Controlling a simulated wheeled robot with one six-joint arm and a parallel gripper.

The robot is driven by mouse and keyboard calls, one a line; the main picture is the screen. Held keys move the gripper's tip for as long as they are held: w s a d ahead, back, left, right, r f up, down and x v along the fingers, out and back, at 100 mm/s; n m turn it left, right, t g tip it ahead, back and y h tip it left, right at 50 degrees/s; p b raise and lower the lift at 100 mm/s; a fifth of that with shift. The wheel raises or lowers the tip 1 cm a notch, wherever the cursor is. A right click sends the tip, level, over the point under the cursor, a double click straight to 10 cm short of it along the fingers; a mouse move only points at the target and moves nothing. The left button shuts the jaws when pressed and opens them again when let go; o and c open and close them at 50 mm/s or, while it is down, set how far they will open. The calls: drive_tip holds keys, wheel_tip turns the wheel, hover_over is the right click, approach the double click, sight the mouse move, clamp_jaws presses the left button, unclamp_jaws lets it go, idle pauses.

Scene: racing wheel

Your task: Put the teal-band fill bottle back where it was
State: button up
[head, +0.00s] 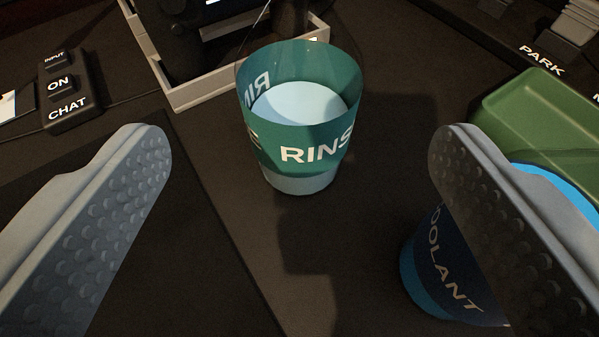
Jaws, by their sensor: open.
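The teal-band fill bottle (300,130) is a clear, open-topped, cup-like container with a wide teal band lettered "RINSE". It stands upright on the dark surface at the upper middle, with pale liquid or a pale base showing inside. My gripper (301,142) is open, with one ridged grey finger at the left and one at the right. The bottle shows between and beyond the fingertips, and neither finger appears to touch it. Nothing is held.
A blue "COOLANT" container (430,275) stands lower right, partly hidden by the right finger. A green tray (525,110) lies behind it. A pale-edged tray (205,95) is close behind the bottle at left. A switch box (68,95) sits far left.

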drive_tip(key=shift+v, duration=1.6)
drive_tip(key=s+r+t, duration=0.1)
drive_tip(key=s+r, duration=0.8)
drive_tip(key=r, duration=0.2)
drive_tip(key=s+r+t, duration=0.1)
drive_tip(key=s+r, duration=0.3)
drive_tip(key=s, duration=0.6)
drive_tip(key=s+r, duration=0.5)
drive_tip(key=s, duration=0.6)
drive_tip(key=s+r+t, duration=0.1)
drive_tip(key=s+r, duration=0.4)
drive_tip(key=s, duration=0.5)
drive_tip(key=shift+s+a+t, duration=0.3)
drive_tip(key=shift+s, duration=0.05)
